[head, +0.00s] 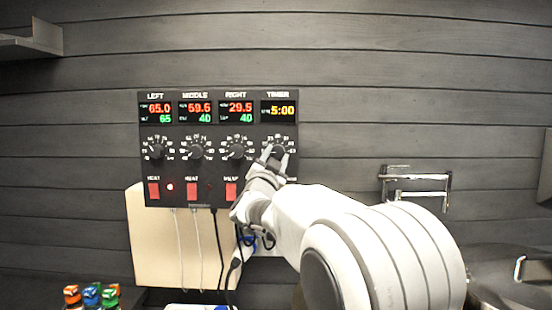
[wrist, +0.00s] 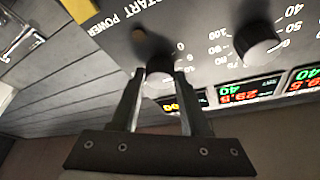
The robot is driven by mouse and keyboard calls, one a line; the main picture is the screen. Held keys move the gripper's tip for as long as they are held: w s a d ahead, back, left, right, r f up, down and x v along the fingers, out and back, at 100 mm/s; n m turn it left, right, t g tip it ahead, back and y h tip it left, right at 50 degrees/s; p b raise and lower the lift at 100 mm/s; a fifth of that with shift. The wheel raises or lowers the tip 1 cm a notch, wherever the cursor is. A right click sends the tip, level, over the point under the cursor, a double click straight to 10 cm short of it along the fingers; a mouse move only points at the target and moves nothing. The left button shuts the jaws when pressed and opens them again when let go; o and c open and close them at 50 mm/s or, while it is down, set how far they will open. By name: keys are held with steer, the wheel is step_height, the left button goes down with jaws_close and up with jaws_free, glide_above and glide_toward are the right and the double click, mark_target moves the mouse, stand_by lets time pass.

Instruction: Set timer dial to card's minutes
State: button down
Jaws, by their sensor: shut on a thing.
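A dark control panel (head: 217,192) hangs on the wall. The timer display (head: 279,111), at its top right, reads 5:00 in yellow. The timer dial (wrist: 158,80) lies between my fingertips in the wrist view, and my gripper (head: 273,156) is shut on it. In the head view my fingers cover much of this dial, and its pointer cannot be read. In the wrist view the display is partly hidden behind a finger. I cannot make out a card with minutes in either view.
The right dial (head: 236,150) sits just left of my gripper, with the middle dial (head: 195,150) and left dial (head: 156,150) beyond. Red switches (head: 154,191) line the panel's bottom. A beige board (head: 152,250) and cables are below. A metal wall fixture (head: 415,193) is at right.

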steer(key=shift+c, duration=2)
jaws_free()
steer(key=b+v, duration=0.4)
steer(key=v, duration=1.3)
steer(key=shift+s, duration=0.2)
steer(key=shift+d+y, duration=0.2)
steer(key=shift+y, duration=0.2)
